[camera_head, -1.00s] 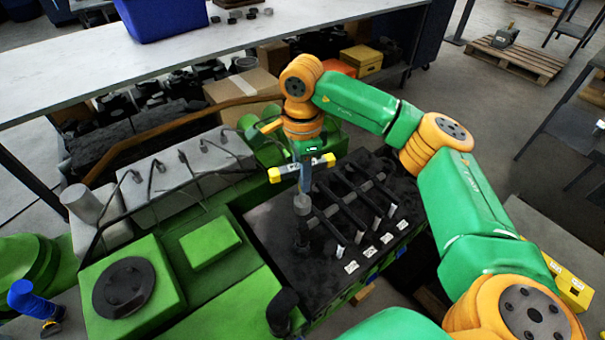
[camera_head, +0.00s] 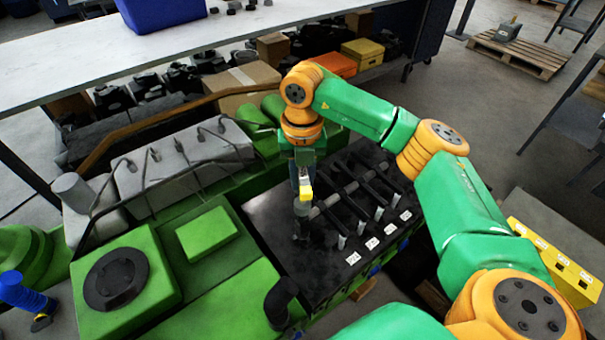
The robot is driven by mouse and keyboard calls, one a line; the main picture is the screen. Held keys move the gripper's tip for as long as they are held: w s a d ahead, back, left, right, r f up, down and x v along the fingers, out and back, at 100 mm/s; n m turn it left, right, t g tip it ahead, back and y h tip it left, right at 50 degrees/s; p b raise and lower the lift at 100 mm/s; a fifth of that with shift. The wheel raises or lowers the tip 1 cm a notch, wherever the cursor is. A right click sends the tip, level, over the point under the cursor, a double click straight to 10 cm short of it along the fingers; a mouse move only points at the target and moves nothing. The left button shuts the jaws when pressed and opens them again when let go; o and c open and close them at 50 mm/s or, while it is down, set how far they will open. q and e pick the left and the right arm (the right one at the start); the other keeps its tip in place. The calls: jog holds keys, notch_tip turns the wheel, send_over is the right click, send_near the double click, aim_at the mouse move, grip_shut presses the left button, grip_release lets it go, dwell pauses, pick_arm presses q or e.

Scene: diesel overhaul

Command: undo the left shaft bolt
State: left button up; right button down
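My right gripper (camera_head: 303,172) hangs pointing down over the left end of the rocker shaft (camera_head: 330,202), on the black cylinder head top (camera_head: 265,215). It appears shut on an upright wrench with a yellow-ended handle (camera_head: 307,191) and a grey socket (camera_head: 302,207). The handle is seen nearly end-on. The socket is at the dark left shaft pedestal (camera_head: 302,230). The left shaft bolt is hidden under it, so I cannot see how well they engage. My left gripper is not in view.
Several rocker arms (camera_head: 378,212) line the shaft to the right of the wrench. A dark bent pipe (camera_head: 281,302) rises at the front of the head. Behind the engine is a grey workbench (camera_head: 70,62) with a blue bin on top. A yellow box (camera_head: 550,260) stands at right.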

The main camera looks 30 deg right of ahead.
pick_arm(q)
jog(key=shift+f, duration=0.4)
pick_arm(e)
jog(key=shift+f, duration=0.5)
